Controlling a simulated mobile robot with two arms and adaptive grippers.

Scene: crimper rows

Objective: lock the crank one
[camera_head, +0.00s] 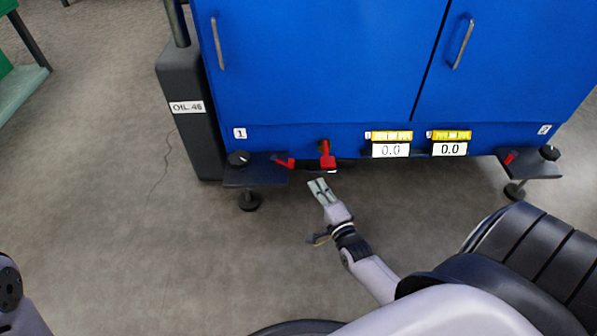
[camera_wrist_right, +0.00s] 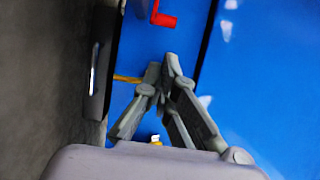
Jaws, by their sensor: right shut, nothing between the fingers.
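A red crank-like handle (camera_head: 327,155) hangs at the lower front edge of the blue cabinet, right of the label "1" (camera_head: 240,133). A smaller red lever (camera_head: 285,163) lies to its left, at the dark foot bracket (camera_head: 255,175) under that label. My right gripper (camera_head: 317,184) is just below the red handle in the head view, shut and empty. In the wrist view its fingertips (camera_wrist_right: 168,68) meet, and a red L-shaped part (camera_wrist_right: 162,19) shows beyond them, apart from the fingers. My left gripper is out of view.
The blue cabinet (camera_head: 320,60) fills the back. Two displays reading 0.0 (camera_head: 390,150) (camera_head: 450,149) sit on its lower edge. A second foot bracket (camera_head: 530,165) with a red lever (camera_head: 510,158) is at right. A grey column labelled OIL 46 (camera_head: 187,135) stands left. The floor in front is clear.

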